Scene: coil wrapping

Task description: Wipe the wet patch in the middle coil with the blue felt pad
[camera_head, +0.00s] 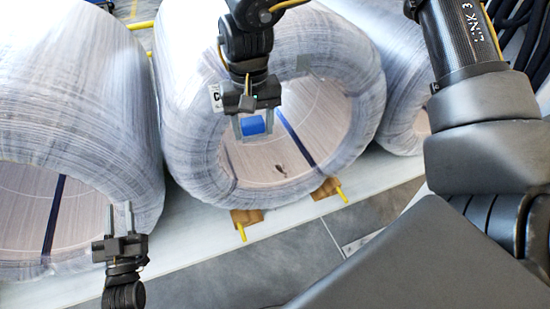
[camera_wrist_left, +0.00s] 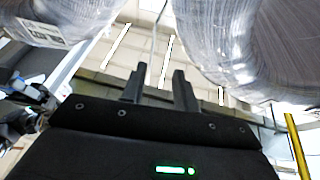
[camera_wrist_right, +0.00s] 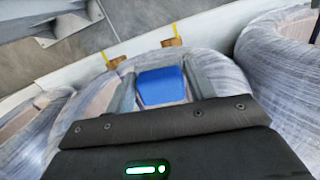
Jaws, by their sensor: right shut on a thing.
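The middle coil (camera_head: 178,120) is wrapped in pale film, and its open bore faces me. A small dark mark (camera_head: 281,169), which may be the wet patch, shows low on the inner wall. My right gripper (camera_head: 253,127) is shut on the blue felt pad (camera_head: 254,124), in front of the upper left part of the bore and apart from the mark. The pad also shows between the fingers in the right wrist view (camera_wrist_right: 162,86). My left gripper (camera_head: 120,216) is open and empty, in front of the left coil's lower right edge.
The left coil (camera_head: 70,110) and the right coil (camera_head: 398,75) flank the middle one closely. Wooden wedges with yellow handles (camera_head: 246,217) (camera_head: 327,189) stand under the middle coil's front. Grey floor (camera_head: 250,265) lies clear in front of the pale platform.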

